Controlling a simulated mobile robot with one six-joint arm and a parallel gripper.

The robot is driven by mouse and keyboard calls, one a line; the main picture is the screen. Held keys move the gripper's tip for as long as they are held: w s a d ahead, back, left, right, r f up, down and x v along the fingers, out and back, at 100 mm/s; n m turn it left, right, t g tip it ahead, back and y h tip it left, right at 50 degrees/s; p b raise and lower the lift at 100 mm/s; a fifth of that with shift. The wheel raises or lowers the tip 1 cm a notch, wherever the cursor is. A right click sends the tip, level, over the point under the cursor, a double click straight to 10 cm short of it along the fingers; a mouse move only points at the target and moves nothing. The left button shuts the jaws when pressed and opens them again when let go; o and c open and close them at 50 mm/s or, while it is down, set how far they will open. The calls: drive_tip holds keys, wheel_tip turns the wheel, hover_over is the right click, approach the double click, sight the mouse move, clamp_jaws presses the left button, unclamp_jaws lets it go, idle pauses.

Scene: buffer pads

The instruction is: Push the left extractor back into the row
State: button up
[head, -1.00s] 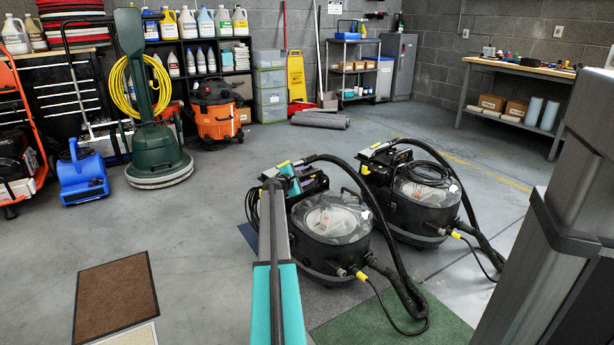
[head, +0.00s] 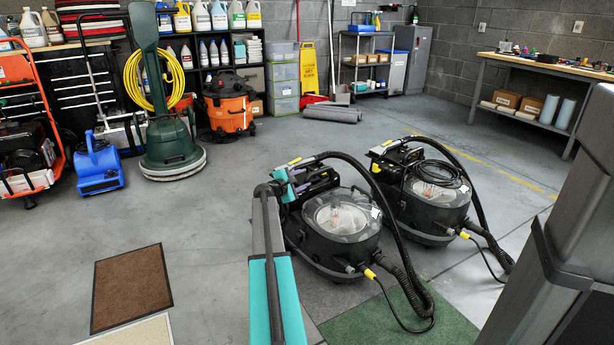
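The left extractor (head: 341,222), black with a clear round lid and a corrugated hose, stands upright on the floor in the middle of the head view. It is nearer to me than the right extractor (head: 437,195), a similar machine just behind it to the right. My grey and teal arm reaches up from the bottom edge to the left extractor's left rear side. My gripper (head: 286,184) is at the arm's far end, beside the black upper part of that extractor. Its fingers are not clear, and I cannot tell whether it touches.
A green mat (head: 398,322) lies in front of the left extractor, with its hose end and cable over it. A brown mat (head: 132,287) lies at left. A blue blower (head: 97,166) and green floor machine (head: 170,150) stand behind. Open floor lies beyond the extractors.

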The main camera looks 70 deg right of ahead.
drive_tip(key=shift+w+a+r, duration=0.1)
drive_tip(key=shift+w+a, duration=0.05)
drive_tip(key=shift+a, duration=0.55)
drive_tip(key=shift+a, duration=0.1)
